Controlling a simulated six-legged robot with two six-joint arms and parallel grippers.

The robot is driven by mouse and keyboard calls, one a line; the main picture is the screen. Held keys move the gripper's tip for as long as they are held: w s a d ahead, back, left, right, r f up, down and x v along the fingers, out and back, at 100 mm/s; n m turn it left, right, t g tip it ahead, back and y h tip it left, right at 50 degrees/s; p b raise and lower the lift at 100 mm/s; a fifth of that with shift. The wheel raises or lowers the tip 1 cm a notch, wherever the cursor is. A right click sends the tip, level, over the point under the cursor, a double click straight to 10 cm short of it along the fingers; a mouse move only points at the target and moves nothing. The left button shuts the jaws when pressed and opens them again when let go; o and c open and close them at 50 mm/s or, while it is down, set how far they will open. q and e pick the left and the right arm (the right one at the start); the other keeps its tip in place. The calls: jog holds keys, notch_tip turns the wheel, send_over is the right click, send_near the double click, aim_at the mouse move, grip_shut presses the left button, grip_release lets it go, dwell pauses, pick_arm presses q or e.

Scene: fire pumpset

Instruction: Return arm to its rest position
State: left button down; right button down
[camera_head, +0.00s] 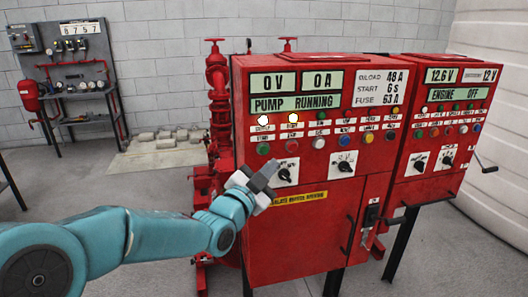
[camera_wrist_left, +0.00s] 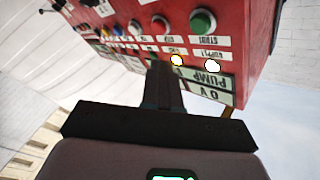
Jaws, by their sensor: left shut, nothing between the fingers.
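My left arm (camera_head: 165,235) is teal and reaches in from the left in the head view. Its left gripper (camera_head: 263,178) is shut and empty, held in front of the left red control cabinet (camera_head: 290,222), near its lower left knob. I cannot tell whether it touches the panel. In the left wrist view the shut fingers (camera_wrist_left: 165,85) point at the panel, which shows upside down. The green start button (camera_wrist_left: 203,22) and a lit lamp (camera_wrist_left: 176,60) show beyond the fingers. My right gripper is not in view.
The left cabinet's display (camera_head: 297,103) reads "PUMP RUNNING". A second red cabinet (camera_head: 440,125) with a crank handle (camera_head: 484,162) stands to the right. Red pump piping (camera_head: 217,110) stands behind on the left. A workbench rack (camera_head: 75,85) is at the far left wall. Open floor (camera_head: 100,185) lies between.

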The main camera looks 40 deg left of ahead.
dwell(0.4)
pick_arm(q)
jog(key=d+f+g+h, duration=0.25)
jog(key=d+f, duration=0.35)
jog(key=f, duration=0.8)
jog(key=d+f+g+h, duration=0.1)
jog(key=d+f+g, duration=0.4)
jog(key=f, duration=0.9)
jog(key=s+d+f+n+g, duration=0.1)
jog(key=s+d+f+g, duration=0.15)
jog(key=s+f, duration=0.2)
jog(key=s+d+f+n+g+h, duration=0.1)
jog(key=s+d+f, duration=0.2)
jog(key=f, duration=0.3)
jog(key=s+d+f+n+g, duration=0.1)
jog(key=s+d+f+g, duration=0.15)
jog(key=f, duration=0.25)
jog(key=s+d+f+n+g, duration=0.2)
jog(key=s+f+n, duration=0.1)
jog(key=s, duration=0.5)
jog(key=s+d+f+n+g, duration=0.1)
jog(key=s+f+n+g, duration=0.1)
jog(key=s, duration=0.7)
jog(key=shift+d+f+n+g+h, duration=0.35)
jog(key=shift+f+n+g+h, duration=0.1)
jog(key=shift+f+g, duration=0.4)
